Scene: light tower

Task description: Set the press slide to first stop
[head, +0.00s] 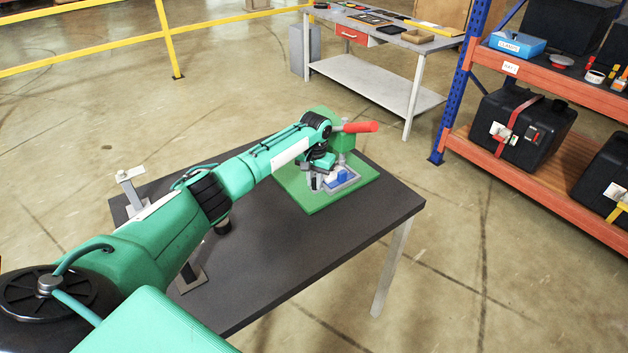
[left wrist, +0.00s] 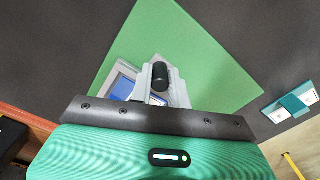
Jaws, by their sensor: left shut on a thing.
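The press stands on a green baseplate (head: 300,188) at the far end of the dark table. It has a green block (head: 343,141) and a red bar handle (head: 358,127) pointing right. A blue piece (head: 341,177) sits in a grey frame low on the press. My left gripper (head: 317,182) is down at the left of this frame, partly hidden by my arm. In the left wrist view its grey fingers (left wrist: 160,88) are closed around a black knob (left wrist: 160,75). I cannot tell which stop the slide is at. My right gripper is not in view.
The dark table (head: 285,240) is largely clear in front of the baseplate. A grey post (head: 130,188) stands at its left edge. A grey workbench (head: 375,88) stands behind, an orange shelf rack (head: 553,78) at the right, and a yellow rail (head: 85,62) at the back left.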

